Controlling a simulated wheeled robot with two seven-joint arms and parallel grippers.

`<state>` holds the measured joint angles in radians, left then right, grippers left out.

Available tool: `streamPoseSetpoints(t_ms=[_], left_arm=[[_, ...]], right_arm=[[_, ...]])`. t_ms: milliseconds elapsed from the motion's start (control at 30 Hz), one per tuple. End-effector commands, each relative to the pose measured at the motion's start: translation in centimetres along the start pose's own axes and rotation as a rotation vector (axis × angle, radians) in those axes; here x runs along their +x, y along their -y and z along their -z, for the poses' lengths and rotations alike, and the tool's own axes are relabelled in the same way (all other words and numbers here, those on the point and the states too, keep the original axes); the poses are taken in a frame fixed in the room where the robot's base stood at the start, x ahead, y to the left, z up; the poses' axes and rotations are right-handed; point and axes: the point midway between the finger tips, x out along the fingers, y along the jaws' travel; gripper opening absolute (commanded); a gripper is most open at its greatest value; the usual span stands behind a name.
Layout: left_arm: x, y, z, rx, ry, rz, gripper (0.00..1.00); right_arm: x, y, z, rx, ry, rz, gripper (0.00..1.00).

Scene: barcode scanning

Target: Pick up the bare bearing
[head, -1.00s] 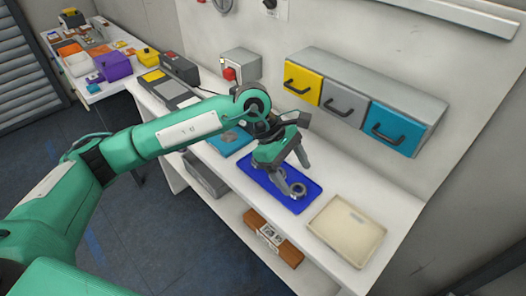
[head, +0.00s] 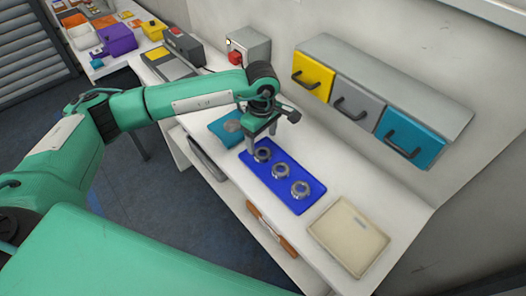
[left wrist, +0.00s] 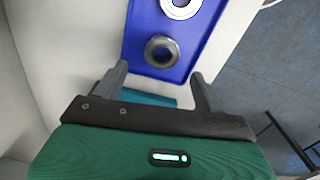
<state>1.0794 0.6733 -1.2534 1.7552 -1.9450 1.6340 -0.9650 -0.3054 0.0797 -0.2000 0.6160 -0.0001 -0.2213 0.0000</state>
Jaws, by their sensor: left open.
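Three ring-shaped bearings lie in a row on a blue tray (head: 311,204): a far one (head: 263,155), a middle one (head: 281,170) and a near one (head: 300,190). My left gripper (head: 261,142) is open and empty, pointing down at the tray's far end beside the far bearing. In the left wrist view, a darker grey bearing (left wrist: 161,51) lies just beyond and between the open fingers (left wrist: 160,76). A brighter silver bearing (left wrist: 181,8) is cut off at the top edge. I cannot tell for certain which bearing is bare. My right gripper is not in view.
A teal mat (head: 219,132) with a grey disc lies beyond the blue tray. A beige tray (head: 335,258) stands on the near side. Yellow, grey and teal drawers (head: 410,137) hang on the wall above. The white bench is clear between the trays and the wall.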

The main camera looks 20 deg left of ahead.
Motion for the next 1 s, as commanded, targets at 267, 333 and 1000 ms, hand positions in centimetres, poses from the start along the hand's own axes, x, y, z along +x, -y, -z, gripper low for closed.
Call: streamPoseSetpoints(t_ms=[267, 333, 1000], left_arm=[[2.7, 0.2, -0.1, 0.0, 0.001, 0.005, 0.72], [3.9, 0.2, -0.1, -0.001, 0.003, 0.005, 0.72], [5.2, 0.1, -0.1, 0.0, 0.001, 0.0, 0.2]], right_arm=[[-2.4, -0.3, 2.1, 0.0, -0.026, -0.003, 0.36], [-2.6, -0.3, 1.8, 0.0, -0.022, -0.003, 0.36], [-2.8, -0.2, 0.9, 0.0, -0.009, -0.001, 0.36]])
